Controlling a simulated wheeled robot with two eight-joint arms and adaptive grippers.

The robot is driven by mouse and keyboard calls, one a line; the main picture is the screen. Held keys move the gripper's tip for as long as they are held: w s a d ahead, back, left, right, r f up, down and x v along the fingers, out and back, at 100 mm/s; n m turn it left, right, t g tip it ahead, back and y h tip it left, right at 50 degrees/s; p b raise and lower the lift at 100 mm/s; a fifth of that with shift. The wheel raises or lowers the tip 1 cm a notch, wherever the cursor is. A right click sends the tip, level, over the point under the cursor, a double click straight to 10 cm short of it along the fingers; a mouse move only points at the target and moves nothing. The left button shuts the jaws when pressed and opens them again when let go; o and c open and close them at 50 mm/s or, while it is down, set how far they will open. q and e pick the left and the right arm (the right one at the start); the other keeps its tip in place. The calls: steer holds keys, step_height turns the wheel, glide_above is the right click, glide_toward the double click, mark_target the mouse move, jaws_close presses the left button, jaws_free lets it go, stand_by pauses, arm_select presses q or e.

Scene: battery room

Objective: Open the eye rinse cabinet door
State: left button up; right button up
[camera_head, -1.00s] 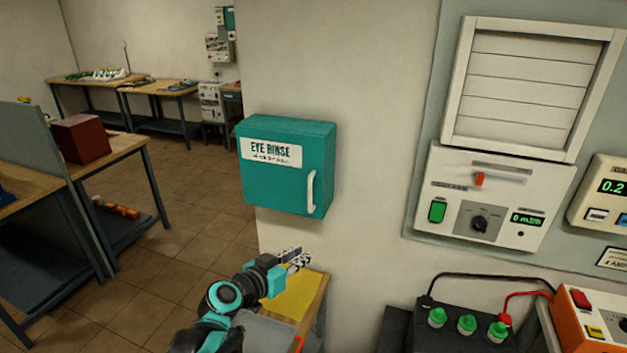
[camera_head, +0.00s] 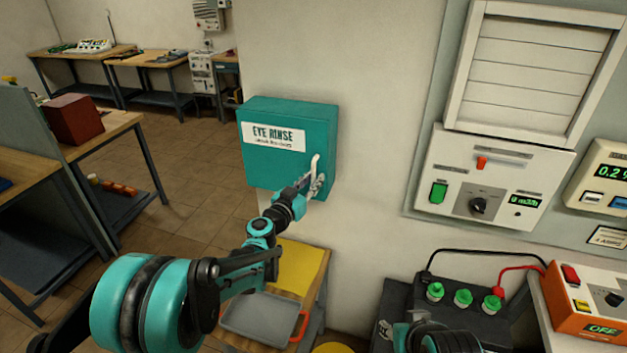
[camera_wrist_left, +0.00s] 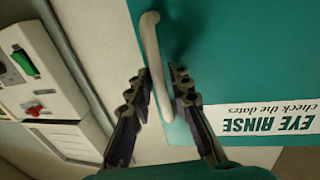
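The teal eye rinse cabinet (camera_head: 262,170) hangs on the wall, and its door looks closed. It has a white label and a pale vertical handle (camera_head: 315,166) at the door's right side. The cabinet door (camera_wrist_left: 225,55) and the handle (camera_wrist_left: 151,45) also show in the left wrist view. My left gripper (camera_head: 314,184) is at the lower part of the handle. In the left wrist view my left gripper (camera_wrist_left: 159,84) is open, with one finger on each side of the handle and visible gaps.
A small table (camera_head: 312,300) with a yellow sheet and a grey tray (camera_head: 262,318) stands below the cabinet. A battery (camera_head: 460,322) with green caps and cables is at lower right. A wall panel (camera_head: 500,180) is right of the cabinet.

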arm_select(q)
steer(key=shift+w+d, duration=0.1)
steer(key=shift+w, duration=0.1)
jaws_close()
steer(key=shift+s, duration=0.1)
